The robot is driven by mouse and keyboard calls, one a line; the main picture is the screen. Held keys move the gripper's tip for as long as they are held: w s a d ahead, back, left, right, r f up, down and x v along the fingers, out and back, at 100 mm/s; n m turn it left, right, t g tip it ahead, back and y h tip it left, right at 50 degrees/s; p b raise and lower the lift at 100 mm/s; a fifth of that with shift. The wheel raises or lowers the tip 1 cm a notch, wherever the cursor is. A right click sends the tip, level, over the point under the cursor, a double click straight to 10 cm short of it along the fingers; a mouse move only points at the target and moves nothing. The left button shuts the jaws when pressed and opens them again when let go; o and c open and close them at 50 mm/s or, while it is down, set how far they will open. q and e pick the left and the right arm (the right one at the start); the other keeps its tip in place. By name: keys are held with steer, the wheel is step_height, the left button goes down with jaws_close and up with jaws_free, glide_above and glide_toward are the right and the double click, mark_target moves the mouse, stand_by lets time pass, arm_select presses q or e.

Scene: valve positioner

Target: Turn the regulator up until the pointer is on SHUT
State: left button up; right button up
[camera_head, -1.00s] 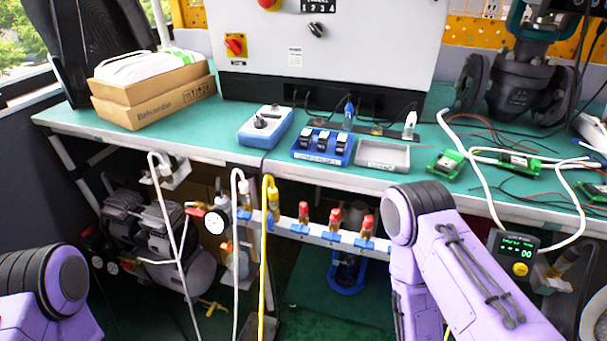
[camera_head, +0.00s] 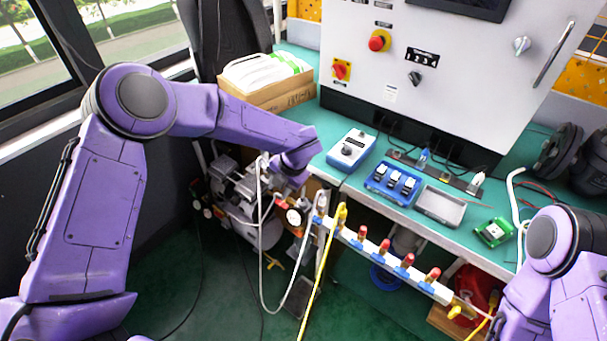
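A round pressure gauge (camera_head: 294,217) with a white face and red rim sits below the bench's front edge, at the left end of the white air manifold. The regulator body seems to be beside it (camera_head: 317,212), small and partly crowded by hoses; I cannot read any pointer. My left arm reaches across from the left, its wrist pointing down just above the gauge. The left gripper (camera_head: 291,180) is at the wrist's end, its fingers too hidden to judge. The dark valve (camera_head: 562,152) is cut off at the right edge; no SHUT mark is legible. My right gripper is out of view.
White (camera_head: 263,240) and yellow (camera_head: 322,270) hoses hang near the gauge. The manifold (camera_head: 372,254) carries several red-capped valves. A compressor (camera_head: 232,212) stands behind, under the bench. A blue-grey box (camera_head: 351,149), blue holder (camera_head: 392,184) and grey tray (camera_head: 440,206) sit on the bench.

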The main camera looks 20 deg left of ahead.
mark_target(303, 192)
arm_select(q)
steer(key=w+d+r+n+h, duration=0.1)
steer(key=d+r, duration=0.1)
steer(key=d+r+n+h, duration=0.1)
steer(key=r+n, duration=0.1)
steer(key=w+d+r+n+h+p, duration=0.1)
steer(key=d+r+h, duration=0.1)
steer(key=shift+w+d+r+n+g, duration=0.3)
steer(key=shift+w+n+g, duration=0.05)
steer(key=shift+n+g, duration=0.05)
step_height(303, 192, down, 10)
steer(key=shift+r+p, duration=0.1)
steer(key=shift+p, duration=0.75)
jaws_close()
